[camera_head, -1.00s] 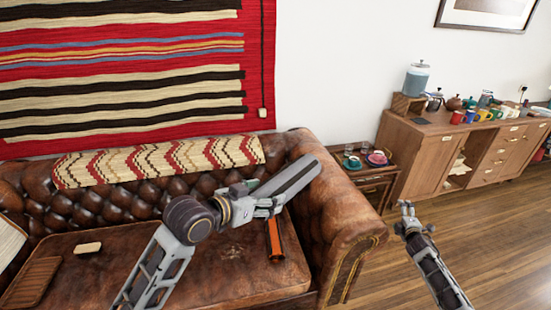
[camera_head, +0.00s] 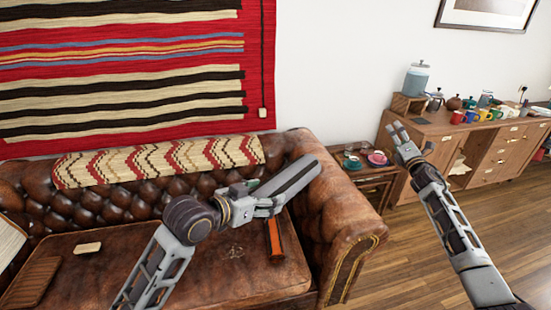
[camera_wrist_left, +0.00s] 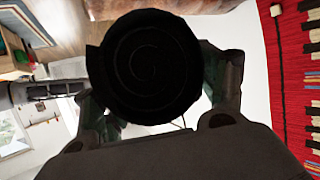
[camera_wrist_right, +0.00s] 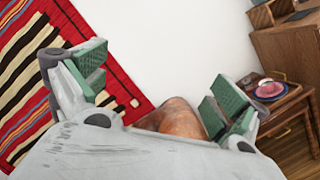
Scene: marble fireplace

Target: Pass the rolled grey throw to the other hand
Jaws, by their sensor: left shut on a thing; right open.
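The rolled grey throw (camera_head: 293,183) is a long grey roll held above the right end of the leather sofa, slanting up to the right. My left gripper (camera_head: 262,197) is shut on it near its lower left end. In the left wrist view the throw's dark round end (camera_wrist_left: 148,65) shows a spiral between the fingers. My right gripper (camera_head: 397,134) is open and empty, to the right of the throw and apart from it. In the right wrist view its green-padded fingers (camera_wrist_right: 157,90) are spread wide, with nothing between them; the throw does not show there.
A side table (camera_head: 372,172) with dishes and a wooden cabinet (camera_head: 430,150) with mugs stand behind my right gripper. Open floor lies at right.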

